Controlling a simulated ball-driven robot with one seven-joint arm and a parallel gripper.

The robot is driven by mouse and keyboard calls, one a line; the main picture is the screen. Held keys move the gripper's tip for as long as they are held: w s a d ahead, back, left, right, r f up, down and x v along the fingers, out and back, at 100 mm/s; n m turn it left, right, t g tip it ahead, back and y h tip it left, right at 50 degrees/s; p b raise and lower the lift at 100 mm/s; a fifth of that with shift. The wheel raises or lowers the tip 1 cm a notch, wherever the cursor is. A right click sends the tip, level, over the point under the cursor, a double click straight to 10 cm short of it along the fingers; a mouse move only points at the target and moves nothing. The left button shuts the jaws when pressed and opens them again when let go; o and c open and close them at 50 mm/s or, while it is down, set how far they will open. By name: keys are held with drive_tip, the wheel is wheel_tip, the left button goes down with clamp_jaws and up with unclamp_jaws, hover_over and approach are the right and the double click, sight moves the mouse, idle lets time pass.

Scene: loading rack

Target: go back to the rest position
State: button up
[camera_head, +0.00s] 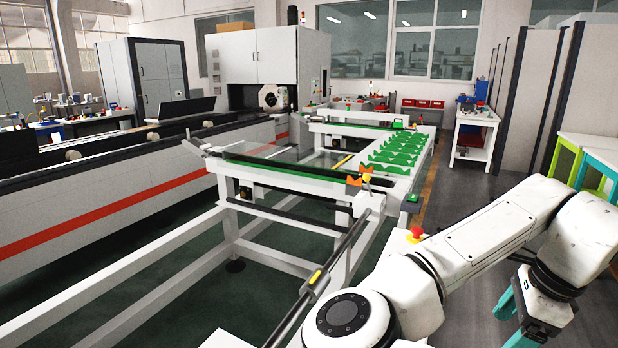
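My white arm reaches across the lower right of the head view, bent downward at the far right. My gripper (516,302) hangs below the wrist at the lower right, with teal finger parts showing. It is partly hidden behind my arm and near the picture's edge, so how far its fingers are apart is unclear. I see nothing clearly held in it. The white loading rack (343,189) stands to the left of my gripper, apart from it. Green notched holders (395,150) line the rack's right side.
Orange V-shaped rests (354,181) sit at the rack's near corner. A red button (416,233) shows just beyond my arm. A white cart (475,135) stands farther back. Green and teal tables (590,150) stand at the right edge. Grey floor (450,205) is open between rack and tables.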

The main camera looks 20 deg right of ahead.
drive_tip(key=s+d+f+n+h, duration=0.2)
drive_tip(key=s+d+n+h, duration=0.1)
drive_tip(key=d+n+h, duration=0.35)
drive_tip(key=w+a+f+n, duration=0.1)
drive_tip(key=a+f+n, duration=0.3)
drive_tip(key=f+n, duration=0.35)
drive_tip(key=s+a+f+n+y, duration=0.1)
drive_tip(key=s+a+f+n, duration=0.3)
drive_tip(key=a+f, duration=0.2)
drive_tip(key=s+a+f+n+g+y, duration=0.1)
drive_tip(key=s+a+f+n+y, duration=0.1)
drive_tip(key=s+a+f+n, duration=0.2)
drive_tip(key=s+a+f+n+y, duration=0.2)
drive_tip(key=s+a+f+n, duration=0.2)
drive_tip(key=a+f, duration=0.4)
drive_tip(key=a+n, duration=0.1)
drive_tip(key=a, duration=0.2)
drive_tip(key=shift+s+a, duration=0.15)
drive_tip(key=shift+a, duration=0.15)
